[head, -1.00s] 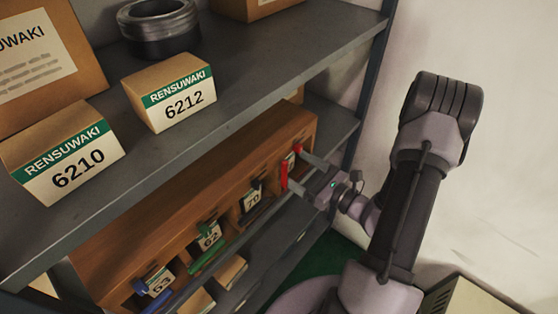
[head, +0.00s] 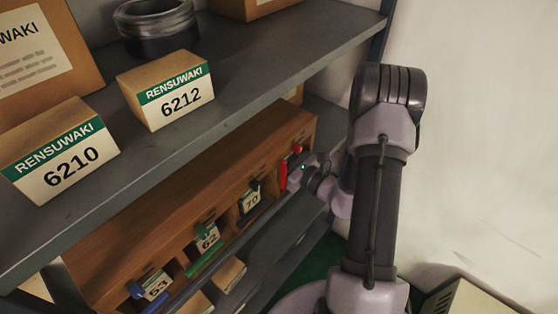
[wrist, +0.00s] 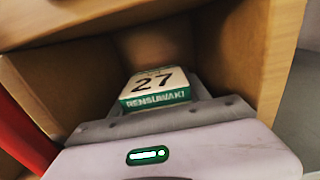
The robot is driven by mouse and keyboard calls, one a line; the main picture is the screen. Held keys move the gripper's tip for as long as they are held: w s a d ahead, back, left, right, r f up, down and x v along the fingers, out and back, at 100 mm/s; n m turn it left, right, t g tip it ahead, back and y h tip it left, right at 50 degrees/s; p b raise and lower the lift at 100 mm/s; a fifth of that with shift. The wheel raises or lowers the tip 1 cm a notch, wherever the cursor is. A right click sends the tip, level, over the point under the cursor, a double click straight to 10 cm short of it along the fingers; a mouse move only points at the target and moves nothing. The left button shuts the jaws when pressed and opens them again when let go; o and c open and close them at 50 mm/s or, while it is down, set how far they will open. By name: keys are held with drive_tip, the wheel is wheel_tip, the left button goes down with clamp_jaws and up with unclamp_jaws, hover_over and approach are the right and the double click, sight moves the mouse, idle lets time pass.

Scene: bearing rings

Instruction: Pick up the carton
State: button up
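A small carton (wrist: 155,84) with a white top reading 27 and a green RENSUWAKI band sits inside a wooden compartment in the wrist view. My gripper (wrist: 158,98) reaches into that compartment, with one grey finger on each side of the carton. The fingers are apart; whether they touch its sides cannot be told. In the head view my gripper (head: 296,172) is at the far right compartment of the wooden rack (head: 215,170), beside a red tab (head: 284,173). Its fingertips and the carton are hidden there.
Compartment walls stand close on both sides of my gripper. Other compartments hold cartons marked 70 (head: 250,201), 62 (head: 208,238) and 53 (head: 156,286). Cartons 6212 (head: 168,90) and 6210 (head: 62,155) and a bearing ring (head: 157,28) stand on the grey shelf above.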

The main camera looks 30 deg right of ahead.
clamp_jaws()
